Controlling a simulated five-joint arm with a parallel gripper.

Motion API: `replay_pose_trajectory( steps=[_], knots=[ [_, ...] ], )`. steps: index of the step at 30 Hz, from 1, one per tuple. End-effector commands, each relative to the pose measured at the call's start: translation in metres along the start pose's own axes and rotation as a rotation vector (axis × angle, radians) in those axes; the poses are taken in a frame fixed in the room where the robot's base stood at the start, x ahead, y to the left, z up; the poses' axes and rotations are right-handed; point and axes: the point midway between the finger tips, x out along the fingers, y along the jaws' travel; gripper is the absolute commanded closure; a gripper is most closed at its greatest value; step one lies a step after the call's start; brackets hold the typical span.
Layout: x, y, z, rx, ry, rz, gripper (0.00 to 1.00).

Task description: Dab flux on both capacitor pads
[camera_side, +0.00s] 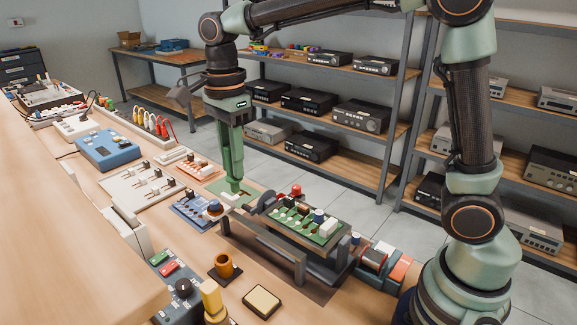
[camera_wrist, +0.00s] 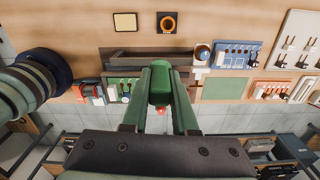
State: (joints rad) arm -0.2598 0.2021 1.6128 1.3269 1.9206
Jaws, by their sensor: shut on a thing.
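A green circuit board (camera_side: 322,235) with several parts on it is held in a dark raised holder (camera_side: 268,238). In the wrist view the board (camera_wrist: 114,88) is left of my fingers, partly covered by them. Its capacitor pads are too small to make out. My gripper (camera_side: 236,180) points down behind and to the left of the board in the side view, over a green mat (camera_side: 217,187). In the wrist view my gripper (camera_wrist: 161,70) is shut on a green pen-like thing (camera_wrist: 160,87) between its fingers. Its tip is hard to make out.
A blue parts board (camera_side: 190,211) and a round blue-topped jar (camera_side: 214,208) stand left of the holder. An orange-brown tin (camera_side: 226,267) and a yellow pad (camera_side: 262,301) are in front. Red and blue boxes (camera_side: 378,258) stand right of it.

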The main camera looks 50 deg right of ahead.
Motion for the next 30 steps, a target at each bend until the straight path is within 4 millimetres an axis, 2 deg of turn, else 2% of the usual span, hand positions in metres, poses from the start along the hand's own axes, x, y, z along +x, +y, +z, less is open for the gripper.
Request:
replay_pose_trajectory(
  steps=[3,9,15,21,30],
  knots=[
    [0.007,0.016,-0.03,0.067,0.0,-0.001,1.0],
    [0.025,0.046,-0.072,0.171,0.0,-0.001,1.0],
    [0.042,0.076,-0.102,0.257,0.0,-0.001,1.0],
    [0.053,0.094,-0.116,0.302,0.0,0.0,1.0],
    [0.07,0.098,-0.118,0.311,0.0,0.002,1.0]
  ],
)
